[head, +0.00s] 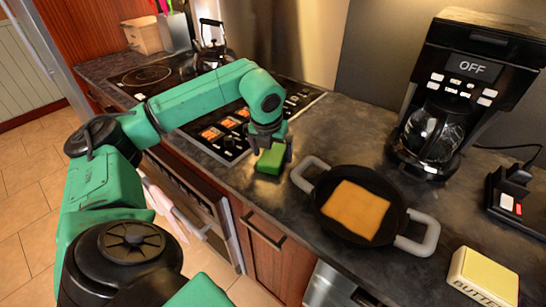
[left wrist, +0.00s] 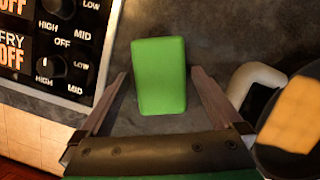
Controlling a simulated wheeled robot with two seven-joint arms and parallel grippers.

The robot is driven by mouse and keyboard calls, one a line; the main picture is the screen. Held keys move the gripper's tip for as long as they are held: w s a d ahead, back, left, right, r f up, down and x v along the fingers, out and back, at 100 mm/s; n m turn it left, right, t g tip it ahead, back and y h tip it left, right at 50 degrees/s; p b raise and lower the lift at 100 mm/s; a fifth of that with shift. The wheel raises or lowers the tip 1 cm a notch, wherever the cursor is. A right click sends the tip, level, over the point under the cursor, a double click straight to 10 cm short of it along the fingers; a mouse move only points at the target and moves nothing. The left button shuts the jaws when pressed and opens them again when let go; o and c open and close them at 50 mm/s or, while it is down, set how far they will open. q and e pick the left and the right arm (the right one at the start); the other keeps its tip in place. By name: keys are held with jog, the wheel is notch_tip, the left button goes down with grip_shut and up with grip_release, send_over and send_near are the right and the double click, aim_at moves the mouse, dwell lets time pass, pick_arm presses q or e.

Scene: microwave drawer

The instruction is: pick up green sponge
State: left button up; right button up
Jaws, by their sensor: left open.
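The green sponge (head: 271,159) is a small green block lying on the dark countertop, between the stove's control panel and the black pan. My left gripper (head: 269,146) is just above the sponge and points down at it. In the left wrist view the sponge (left wrist: 159,76) lies between and beyond the two fingers of my open left gripper (left wrist: 160,85), with a gap on each side. Whether the fingers reach down to the sponge's height I cannot tell. My right gripper is not in view.
A black pan (head: 325,215) with pale handles holds a flat orange-brown slab, right of the sponge. The stove panel (head: 222,130) is at its left. A coffee maker (head: 465,70) stands at the back right, and a butter box (head: 482,278) at the front right.

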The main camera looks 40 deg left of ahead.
pick_arm(q)
jog(key=c, duration=1.3)
jog(key=shift+r+p, duration=0.35)
jog(key=shift+c, duration=0.2)
notch_tip(320, 180, up, 15)
jog(key=p, duration=0.1)
notch_tip(320, 180, up, 5)
jog(key=p, duration=0.4)
send_over(273, 154)
jog(key=shift+s, duration=0.15)
